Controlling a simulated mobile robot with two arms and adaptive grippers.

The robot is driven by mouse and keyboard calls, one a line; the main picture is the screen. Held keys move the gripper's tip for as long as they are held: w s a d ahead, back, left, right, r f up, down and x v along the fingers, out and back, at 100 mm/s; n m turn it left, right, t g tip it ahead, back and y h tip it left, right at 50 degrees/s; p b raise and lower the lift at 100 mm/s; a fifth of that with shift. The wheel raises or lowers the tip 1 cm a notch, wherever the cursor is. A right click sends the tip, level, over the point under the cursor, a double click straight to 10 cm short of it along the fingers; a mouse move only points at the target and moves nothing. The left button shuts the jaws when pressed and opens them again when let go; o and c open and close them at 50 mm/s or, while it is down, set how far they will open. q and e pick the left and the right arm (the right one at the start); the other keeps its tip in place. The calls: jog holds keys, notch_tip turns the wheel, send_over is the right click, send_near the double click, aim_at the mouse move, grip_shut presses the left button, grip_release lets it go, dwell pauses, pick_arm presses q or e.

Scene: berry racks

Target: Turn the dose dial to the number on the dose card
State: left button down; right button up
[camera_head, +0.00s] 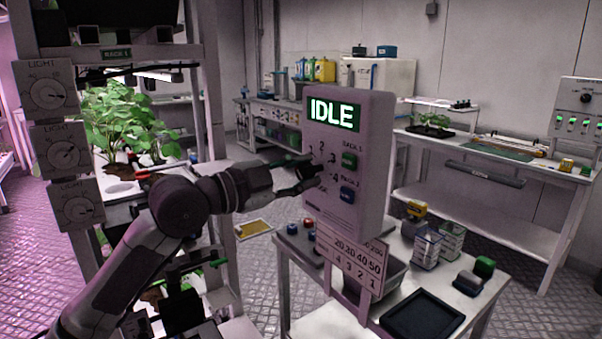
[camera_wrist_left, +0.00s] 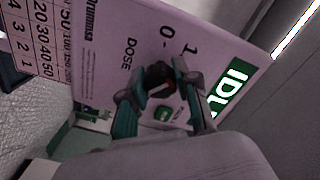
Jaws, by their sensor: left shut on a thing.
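The dosing panel (camera_head: 377,130) is a pale upright box with a lit display (camera_head: 334,114) reading IDLE. My left gripper (camera_head: 308,172) is at the dose dial on its front and hides most of it. In the left wrist view the fingers of my left gripper (camera_wrist_left: 163,92) are closed around the dark dial (camera_wrist_left: 158,75). The scale numbers 0 and 1 show beside it there; 2, 3 and 4 show in the head view. The dial's pointer setting cannot be read. A card (camera_head: 349,262) with a number table hangs below the panel. My right gripper is not in view.
The table below holds a black tray (camera_head: 423,314) and small containers. A plant rack with light dials (camera_head: 48,94) stands at the left.

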pick_arm(q)
jog(key=c, duration=0.8)
grip_release()
jog(key=shift+c, duration=0.2)
jog(key=v, duration=1.2)
